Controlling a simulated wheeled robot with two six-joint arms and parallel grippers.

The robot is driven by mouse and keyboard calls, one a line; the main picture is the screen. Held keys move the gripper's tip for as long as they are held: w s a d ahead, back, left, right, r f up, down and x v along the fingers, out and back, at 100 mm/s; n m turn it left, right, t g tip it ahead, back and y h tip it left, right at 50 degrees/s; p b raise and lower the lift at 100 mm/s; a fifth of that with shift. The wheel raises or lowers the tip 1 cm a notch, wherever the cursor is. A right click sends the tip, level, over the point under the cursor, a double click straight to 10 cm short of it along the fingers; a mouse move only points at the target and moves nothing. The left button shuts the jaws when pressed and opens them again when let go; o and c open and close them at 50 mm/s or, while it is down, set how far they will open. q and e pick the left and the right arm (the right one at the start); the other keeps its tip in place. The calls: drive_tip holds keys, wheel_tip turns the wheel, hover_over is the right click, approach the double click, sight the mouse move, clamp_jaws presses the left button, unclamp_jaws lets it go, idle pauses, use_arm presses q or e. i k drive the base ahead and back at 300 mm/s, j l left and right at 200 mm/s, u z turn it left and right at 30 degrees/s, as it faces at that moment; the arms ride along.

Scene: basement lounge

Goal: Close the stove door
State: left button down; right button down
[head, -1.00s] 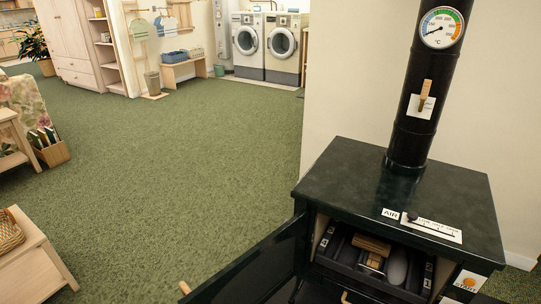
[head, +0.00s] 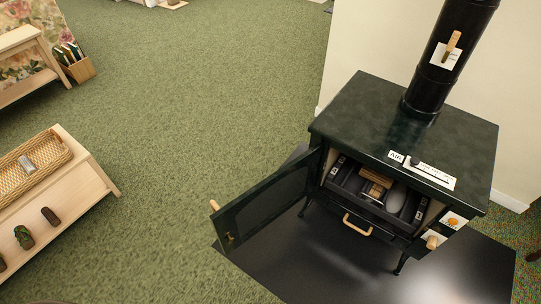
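The dark green stove (head: 400,130) stands at the right in the head view, on a black floor plate. Its door (head: 266,207) hangs wide open, swung out to the left, with a wooden handle (head: 214,205) at its free edge. Inside the open firebox (head: 355,175) lie a wooden block (head: 376,183) and a pale rounded object that I cannot name. A wooden-handled drawer pull (head: 357,225) shows below the opening. Neither of my grippers is in view.
A black floor plate (head: 330,262) lies under the stove. A wooden bench (head: 85,195) with a wicker tray (head: 30,165) stands at the left. A box of books (head: 75,65) is at the upper left. Open green carpet (head: 190,100) lies between bench and stove.

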sight(245, 218)
drive_tip(key=j+z, duration=0.15)
drive_tip(key=z, duration=0.25)
drive_tip(key=j+z, duration=0.15)
drive_tip(key=z, duration=0.25)
drive_tip(key=i+j+z, duration=0.1)
drive_tip(key=z, duration=0.35)
drive_tip(key=j+z, duration=0.15)
drive_tip(key=j, duration=0.25)
drive_tip(key=k+j+z, duration=0.1)
drive_tip(key=j, duration=0.3)
drive_tip(key=k+j+z, duration=0.15)
drive_tip(key=j, duration=0.25)
drive_tip(key=k+j+z, duration=0.15)
drive_tip(key=j, duration=0.25)
drive_tip(key=k+j+z, duration=0.1)
drive_tip(key=j, duration=0.3)
drive_tip(key=k+j+z, duration=0.15)
drive_tip(key=j, duration=0.2)
drive_tip(key=k+j, duration=0.25)
drive_tip(key=k, duration=0.15)
drive_tip(key=k+j, duration=0.2)
drive_tip(key=k, duration=0.15)
